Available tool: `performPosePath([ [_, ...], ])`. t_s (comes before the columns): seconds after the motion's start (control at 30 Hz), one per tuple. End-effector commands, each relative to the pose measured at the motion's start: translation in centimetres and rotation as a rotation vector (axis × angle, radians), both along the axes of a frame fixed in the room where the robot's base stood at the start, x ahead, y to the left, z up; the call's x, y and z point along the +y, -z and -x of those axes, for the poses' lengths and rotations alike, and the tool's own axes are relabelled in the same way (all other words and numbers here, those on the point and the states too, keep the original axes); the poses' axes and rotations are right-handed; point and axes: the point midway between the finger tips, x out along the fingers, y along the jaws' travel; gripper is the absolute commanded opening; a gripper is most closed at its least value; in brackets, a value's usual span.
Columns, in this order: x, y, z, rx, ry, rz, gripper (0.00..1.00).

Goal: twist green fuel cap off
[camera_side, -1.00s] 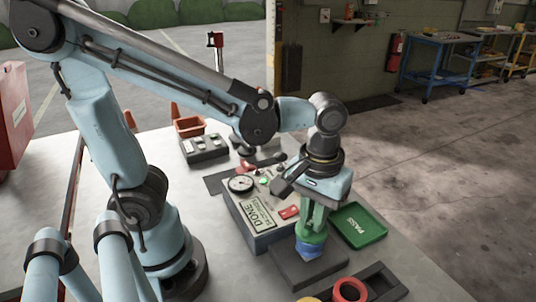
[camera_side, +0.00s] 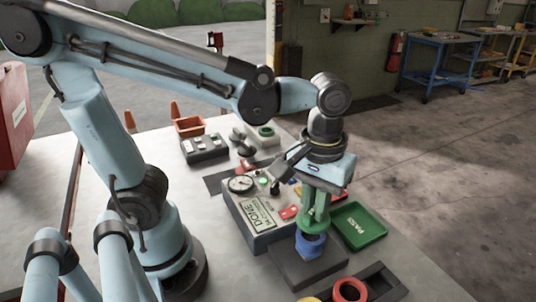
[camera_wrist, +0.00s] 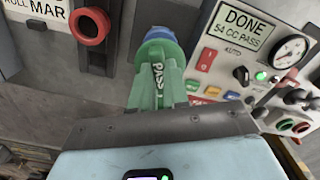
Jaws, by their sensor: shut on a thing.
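The green fuel cap (camera_side: 312,227) is between the fingertips of my gripper (camera_side: 312,218), which is shut on it. The gripper's fingers are green too, so the edge between cap and fingers is hard to tell. A blue piece (camera_side: 310,245) sits directly below the cap, on a dark grey block. I cannot tell whether cap and blue piece still touch. In the wrist view my gripper (camera_wrist: 158,68) points at the green cap (camera_wrist: 158,50), with the blue piece (camera_wrist: 159,33) beyond it.
A green tray marked PASS (camera_side: 359,227) lies right of the block. The test panel (camera_side: 262,219) with a DONE display, gauge and switches stands close on the left. A red ring (camera_side: 350,290) lies in front. An orange bin (camera_side: 189,126) is further back.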

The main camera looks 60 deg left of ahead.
Motion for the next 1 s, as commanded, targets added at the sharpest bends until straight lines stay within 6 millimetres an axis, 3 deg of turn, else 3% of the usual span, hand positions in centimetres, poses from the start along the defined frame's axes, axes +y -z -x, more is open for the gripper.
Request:
performPosePath([
  [1.0, 0.0, -2.7, 0.0, 0.000, 0.000, 0.000, 0.00],
])
